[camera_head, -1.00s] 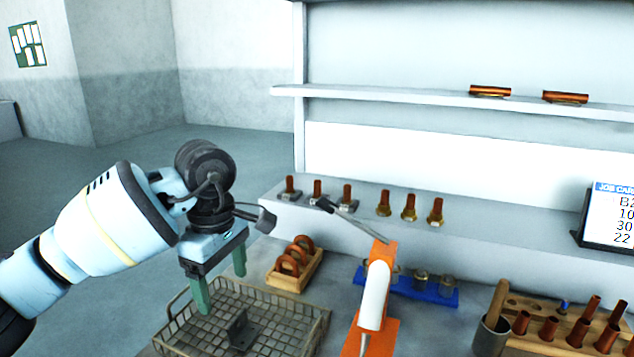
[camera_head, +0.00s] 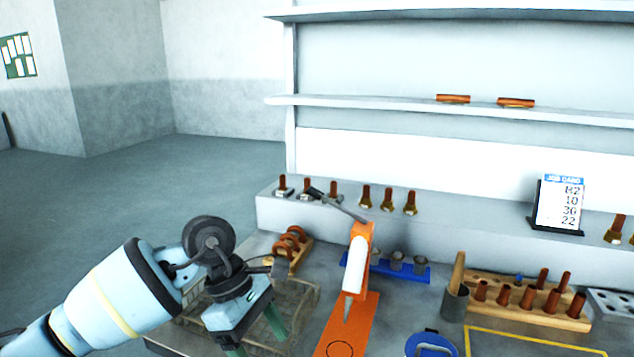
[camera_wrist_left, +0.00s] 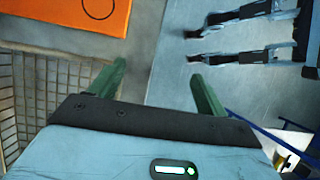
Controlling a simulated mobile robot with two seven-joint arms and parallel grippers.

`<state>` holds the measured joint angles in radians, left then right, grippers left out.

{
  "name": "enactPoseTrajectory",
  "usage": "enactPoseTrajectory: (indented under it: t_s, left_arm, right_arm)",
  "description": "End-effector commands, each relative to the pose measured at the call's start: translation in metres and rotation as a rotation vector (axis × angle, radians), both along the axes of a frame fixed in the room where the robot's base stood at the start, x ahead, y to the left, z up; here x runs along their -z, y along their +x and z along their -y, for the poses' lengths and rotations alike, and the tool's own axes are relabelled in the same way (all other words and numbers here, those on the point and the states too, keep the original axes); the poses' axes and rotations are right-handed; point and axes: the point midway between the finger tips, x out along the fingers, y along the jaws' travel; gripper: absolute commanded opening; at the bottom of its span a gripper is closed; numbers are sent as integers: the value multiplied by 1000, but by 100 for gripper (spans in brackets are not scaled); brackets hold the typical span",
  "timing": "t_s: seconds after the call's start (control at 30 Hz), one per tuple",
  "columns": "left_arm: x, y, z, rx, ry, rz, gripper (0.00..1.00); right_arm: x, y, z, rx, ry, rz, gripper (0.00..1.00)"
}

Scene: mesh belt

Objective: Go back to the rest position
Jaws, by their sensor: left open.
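My left gripper (camera_head: 257,338) is low at the bottom left of the head view, in front of the wire basket (camera_head: 301,311), and hides much of it. Its green fingers are apart. The basket's mesh (camera_wrist_left: 18,95) shows at the left edge there, beside the gripper.
An orange-and-white press-like tool (camera_head: 356,262) stands on an orange base (camera_head: 345,325) right of the gripper. A wooden ring holder (camera_head: 293,262), blue rack (camera_head: 405,268), dark cup (camera_head: 455,304) and wooden peg rack (camera_head: 560,318) stand behind or right. Open floor (camera_head: 120,210) lies left.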

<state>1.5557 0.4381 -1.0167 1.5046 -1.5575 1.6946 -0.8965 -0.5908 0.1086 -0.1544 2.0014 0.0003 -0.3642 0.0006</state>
Motion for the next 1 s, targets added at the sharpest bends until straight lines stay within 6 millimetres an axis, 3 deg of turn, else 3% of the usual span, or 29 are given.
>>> enactPoseTrajectory:
  t_s: [0.13,0.3,0.5,0.63,0.77,0.87,1.0]
  left_arm:
    - [18,-36,47,-61,-239,-169,76]
    - [20,-72,92,-202,-532,-421,76]
    - [7,-95,119,-434,-838,-761,76]
    - [1,-97,120,-615,-1009,-1000,76]
    - [3,-92,109,-819,-1158,-1248,76]
    - [14,-87,93,-992,-1256,-1442,76]
    - [43,-82,63,-1254,-1370,-1715,76]
  right_arm:
    - [-6,4,0,0,-1,11,0]
    - [-9,0,1,0,-2,6,0]
    - [-12,-2,2,-2,-5,5,0]
    - [-16,2,3,-4,-6,14,0]
    - [-21,6,3,-5,-8,25,0]
    - [-25,9,4,-6,-8,34,0]
    - [-31,14,4,-7,-10,48,0]
